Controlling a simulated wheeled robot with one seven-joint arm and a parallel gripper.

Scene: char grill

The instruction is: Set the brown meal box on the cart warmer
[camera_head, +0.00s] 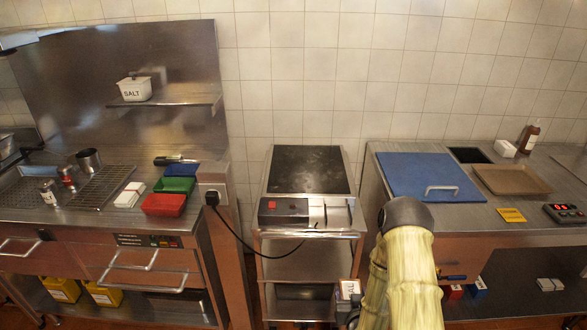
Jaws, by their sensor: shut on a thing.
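The cart warmer (308,170) is a dark flat plate on top of the steel cart in the middle of the head view. Its top is bare. My sleeved arm comes up at the lower right of the cart and bends down. My gripper (350,316) is low at the bottom edge, mostly hidden by the arm and the frame edge. A small box with a white label (348,288), its lettering partly visible, is at my gripper, below the warmer's height and by the cart's right side. It appears to be the brown meal box, held in the shut jaws; the finger contact is hidden.
A control panel with a red switch (284,207) fronts the warmer, and a black cable (238,236) runs to the left counter. The right counter holds a blue board (430,176) and a brown tray (511,179). Red and green containers (163,204) stand on the left.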

